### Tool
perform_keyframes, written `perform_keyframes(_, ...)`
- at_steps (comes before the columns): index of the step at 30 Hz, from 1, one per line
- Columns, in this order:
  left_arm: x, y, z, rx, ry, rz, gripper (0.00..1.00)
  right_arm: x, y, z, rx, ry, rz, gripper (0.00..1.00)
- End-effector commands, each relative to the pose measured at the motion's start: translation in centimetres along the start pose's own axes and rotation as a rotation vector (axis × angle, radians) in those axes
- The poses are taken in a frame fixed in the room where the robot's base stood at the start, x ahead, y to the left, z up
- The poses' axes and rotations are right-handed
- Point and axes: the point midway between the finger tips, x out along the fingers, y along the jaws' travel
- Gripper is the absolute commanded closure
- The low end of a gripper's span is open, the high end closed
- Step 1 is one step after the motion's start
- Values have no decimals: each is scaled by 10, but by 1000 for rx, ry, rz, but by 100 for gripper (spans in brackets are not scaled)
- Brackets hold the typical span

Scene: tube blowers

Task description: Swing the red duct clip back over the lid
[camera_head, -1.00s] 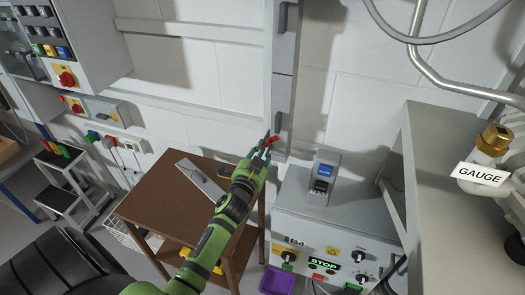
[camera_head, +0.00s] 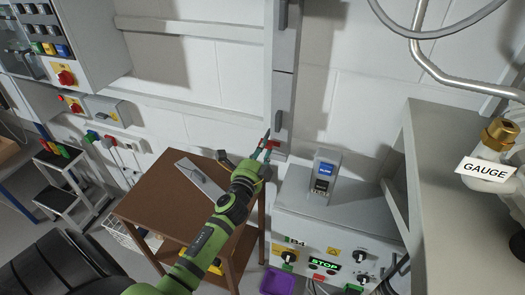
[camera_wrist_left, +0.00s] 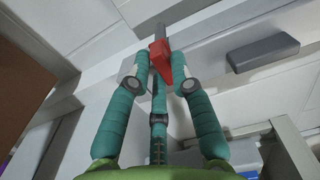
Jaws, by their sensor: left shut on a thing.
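The red duct clip (camera_head: 273,145) is at the tips of my left gripper (camera_head: 264,149), in front of the grey vertical duct (camera_head: 283,90) on the wall. A grey rod shows behind the clip there. The fingers partly hide the clip in the head view, and I cannot tell whether it touches the lid. A dark grey handle (camera_wrist_left: 262,53) is to the right of the fingers. My right gripper is not in view.
A brown table (camera_head: 160,203) with a grey flat piece (camera_head: 200,181) stands below my left arm. A grey control cabinet (camera_head: 345,222) with a small blue-and-grey device (camera_head: 325,175) is to the right. A white wall (camera_head: 195,120) is behind.

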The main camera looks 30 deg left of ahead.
Motion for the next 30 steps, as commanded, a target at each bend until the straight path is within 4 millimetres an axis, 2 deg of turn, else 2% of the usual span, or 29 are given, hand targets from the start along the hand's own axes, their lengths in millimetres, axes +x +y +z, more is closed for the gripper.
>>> perform_keyframes(14,0,0,0,17,0,0,100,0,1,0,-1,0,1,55)
perform_keyframes(15,0,0,0,17,0,0,70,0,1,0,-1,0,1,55)
perform_keyframes(16,0,0,0,17,0,0,58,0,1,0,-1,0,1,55)
perform_keyframes(17,0,0,0,17,0,0,54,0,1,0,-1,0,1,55)
perform_keyframes(26,0,0,0,14,0,0,54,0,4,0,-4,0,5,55)
perform_keyframes(30,-10,1,0,13,0,1,54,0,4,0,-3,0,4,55)
